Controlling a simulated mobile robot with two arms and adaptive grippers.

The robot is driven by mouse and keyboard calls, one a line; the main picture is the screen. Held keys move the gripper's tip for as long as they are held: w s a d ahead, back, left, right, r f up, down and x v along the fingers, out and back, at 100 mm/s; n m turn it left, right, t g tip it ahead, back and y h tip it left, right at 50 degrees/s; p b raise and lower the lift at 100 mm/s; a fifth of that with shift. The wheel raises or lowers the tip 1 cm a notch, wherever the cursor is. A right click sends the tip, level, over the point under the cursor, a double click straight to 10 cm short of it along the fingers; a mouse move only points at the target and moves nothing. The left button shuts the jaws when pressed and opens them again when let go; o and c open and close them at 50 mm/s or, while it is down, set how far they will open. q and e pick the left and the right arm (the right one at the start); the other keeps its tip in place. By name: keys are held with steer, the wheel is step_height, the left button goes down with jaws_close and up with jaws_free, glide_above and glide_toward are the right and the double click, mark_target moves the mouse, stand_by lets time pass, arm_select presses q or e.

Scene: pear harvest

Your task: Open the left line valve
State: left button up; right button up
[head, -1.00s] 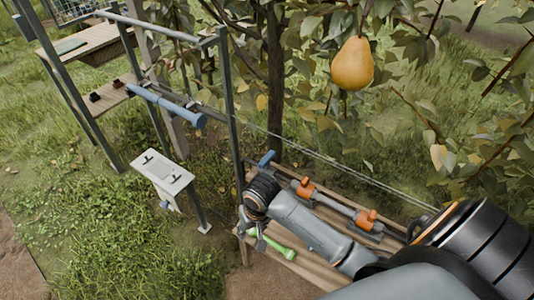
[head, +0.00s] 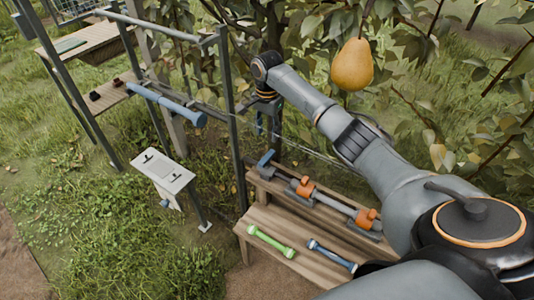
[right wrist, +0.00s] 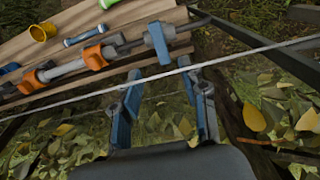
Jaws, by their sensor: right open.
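A grey pipe (head: 334,203) on the bench's back ledge carries two orange fittings. The left orange fitting (head: 304,188) is near a blue piece (head: 266,161) at the pipe's left end; the right one (head: 367,217) is further along. I cannot tell which part is the left line valve. My right gripper (head: 267,129) is open, empty and pointing down, above and behind the blue piece. In the right wrist view its blue fingers (right wrist: 163,100) are spread, with the blue piece (right wrist: 158,42) and left orange fitting (right wrist: 94,57) beyond them. My left gripper is out of view.
A thin line (right wrist: 250,58) crosses close to my right fingertips in the wrist view. A green tool (head: 270,241) and a blue tool (head: 332,256) lie on the bench. A white panel (head: 160,172) with black T-shaped parts stands left. A pear (head: 352,65) hangs near my right arm.

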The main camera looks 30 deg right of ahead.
mark_target(267, 157)
step_height(267, 157, down, 11)
stand_by(0.3)
jaws_close()
